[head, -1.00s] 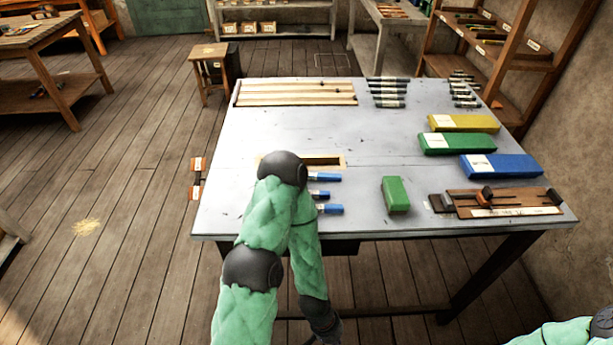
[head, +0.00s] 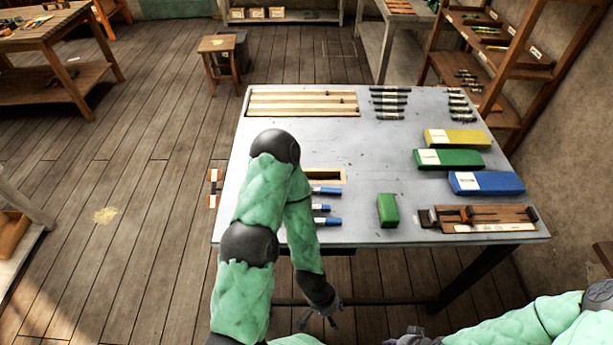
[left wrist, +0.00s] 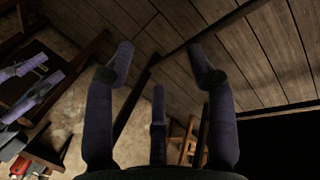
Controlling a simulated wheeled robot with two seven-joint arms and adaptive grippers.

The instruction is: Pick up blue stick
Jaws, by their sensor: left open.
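Several short blue sticks lie on the grey table (head: 400,150), near its front left part: one at the back (head: 326,190), one partly hidden behind my left arm (head: 321,208), and one nearest the front edge (head: 327,221). My left gripper (head: 320,322) hangs below and in front of the table's front edge, apart from the sticks. Its fingers are spread and empty in the left wrist view (left wrist: 162,70), which shows floor and furniture but no stick. My right gripper (head: 414,340) shows only in part at the bottom edge; its fingers cannot be made out.
A green block (head: 388,210) stands right of the sticks. A wooden tool board (head: 490,213) lies at the front right. Yellow (head: 457,138), green (head: 449,158) and blue (head: 486,182) cases lie behind it. A grooved wooden rack (head: 302,103) is at the back left. The table's middle is clear.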

